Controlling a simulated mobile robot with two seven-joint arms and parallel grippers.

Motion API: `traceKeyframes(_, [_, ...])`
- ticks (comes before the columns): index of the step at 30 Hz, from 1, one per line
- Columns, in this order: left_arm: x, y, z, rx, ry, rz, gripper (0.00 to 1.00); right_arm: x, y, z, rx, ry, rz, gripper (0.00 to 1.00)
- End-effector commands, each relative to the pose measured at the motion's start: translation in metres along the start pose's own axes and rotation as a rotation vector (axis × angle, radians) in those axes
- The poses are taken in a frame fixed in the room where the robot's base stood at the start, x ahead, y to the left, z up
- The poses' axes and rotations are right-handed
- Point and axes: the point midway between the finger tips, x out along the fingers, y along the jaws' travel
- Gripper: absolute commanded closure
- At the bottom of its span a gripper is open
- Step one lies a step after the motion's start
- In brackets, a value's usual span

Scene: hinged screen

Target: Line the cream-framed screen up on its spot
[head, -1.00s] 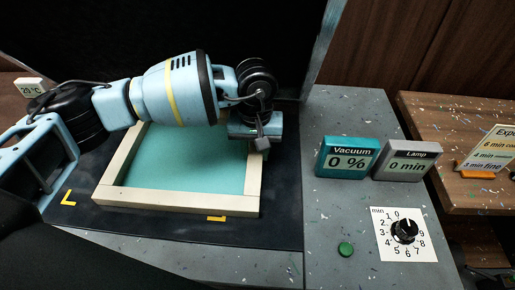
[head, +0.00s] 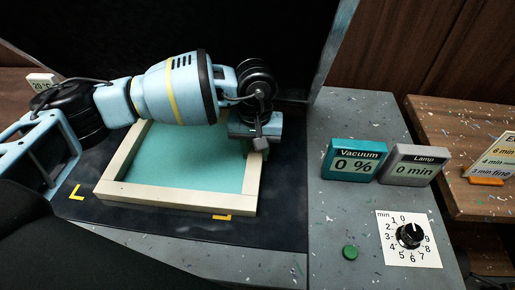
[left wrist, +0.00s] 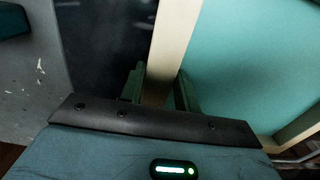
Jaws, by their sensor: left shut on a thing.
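The cream-framed screen (head: 180,200) with its teal mesh (head: 175,160) lies on a black mat (head: 290,185). A yellow corner mark (head: 77,192) shows apart from the frame's left front corner. Another yellow mark (head: 222,217) shows at the frame's front edge, and the frame reaches past it to the right. My left gripper (head: 262,147) is at the frame's right side, partly hidden by my arm. In the left wrist view its green fingers (left wrist: 162,90) straddle the cream frame rail (left wrist: 175,45) and are shut on it. My right gripper is out of view.
A teal vacuum display (head: 354,160) reading 0 % and a grey lamp display (head: 408,166) reading 0 min stand on the grey bench. A dial (head: 409,236) and a green button (head: 350,252) are in front. A sign (head: 495,160) stands at the right.

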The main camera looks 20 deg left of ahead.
Motion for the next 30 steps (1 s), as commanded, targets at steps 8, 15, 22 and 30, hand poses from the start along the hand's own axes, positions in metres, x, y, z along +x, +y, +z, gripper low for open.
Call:
traceKeyframes(8, [0.000,-0.005,0.000,0.000,0.000,-0.001,0.86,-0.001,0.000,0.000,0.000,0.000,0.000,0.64])
traceKeyframes(15, [0.000,-0.009,0.000,0.000,0.000,-0.001,0.86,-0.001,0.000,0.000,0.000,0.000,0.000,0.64])
traceKeyframes(22, [0.000,-0.013,0.000,0.001,0.000,-0.001,0.86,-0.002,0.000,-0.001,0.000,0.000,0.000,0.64])
traceKeyframes(30, [0.000,-0.017,0.000,0.003,0.000,-0.001,0.86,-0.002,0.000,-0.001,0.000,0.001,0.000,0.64])
